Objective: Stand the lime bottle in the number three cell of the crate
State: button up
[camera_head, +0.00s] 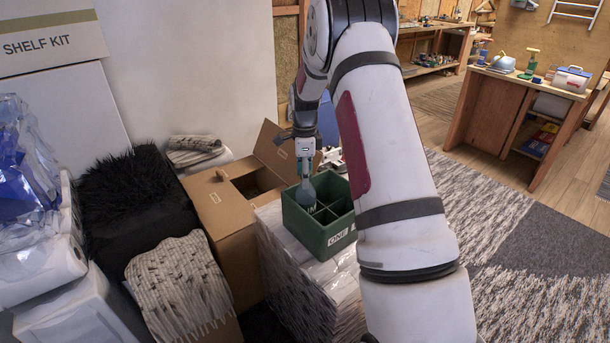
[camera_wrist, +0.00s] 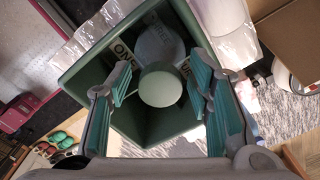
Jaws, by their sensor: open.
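The green crate (camera_head: 306,233) has divided cells and a label reading ONE on its front. It also shows in the wrist view (camera_wrist: 85,72). A grey-green bottle (camera_head: 306,192) stands in one of its cells, its upper part above the rim; the wrist view shows its round cap (camera_wrist: 160,86) and shoulder. Part of a label shows, too unclear to read surely. Which numbered cell holds it I cannot tell. My gripper (camera_head: 305,172) points down over the bottle. In the wrist view its teal-padded fingers (camera_wrist: 158,88) are open, one each side of the cap, with gaps.
The crate sits on a plastic-wrapped stack (camera_head: 300,272). An open cardboard box (camera_head: 222,210) stands close on its left, with a striped blanket (camera_head: 180,285) and a black furry cover (camera_head: 130,205) beyond. A rug (camera_head: 490,225) covers clear floor at right.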

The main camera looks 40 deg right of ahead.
notch_tip(320, 180, up, 12)
jog(key=s+a+r+n, duration=0.6)
jog(key=s+a+r, duration=0.1)
jog(key=a+r, duration=0.2)
jog(key=s+a+r+n+t, duration=0.1)
jog(key=s+a+r+n, duration=0.2)
jog(key=s+a+n, duration=0.5)
jog(key=s+a+r+n+t, duration=0.1)
jog(key=s+a+r+n, duration=0.2)
jog(key=s, duration=0.8)
jog(key=s+a+f+n, duration=0.2)
jog(key=s+f+n, duration=0.1)
jog(key=s, duration=0.3)
jog(key=s+a+f+n, duration=0.2)
jog(key=s+n, duration=0.2)
jog(key=s, duration=0.2)
jog(key=shift+f+n+t, duration=0.3)
jog(key=shift+f, duration=0.1)
jog(key=shift+a, duration=0.1)
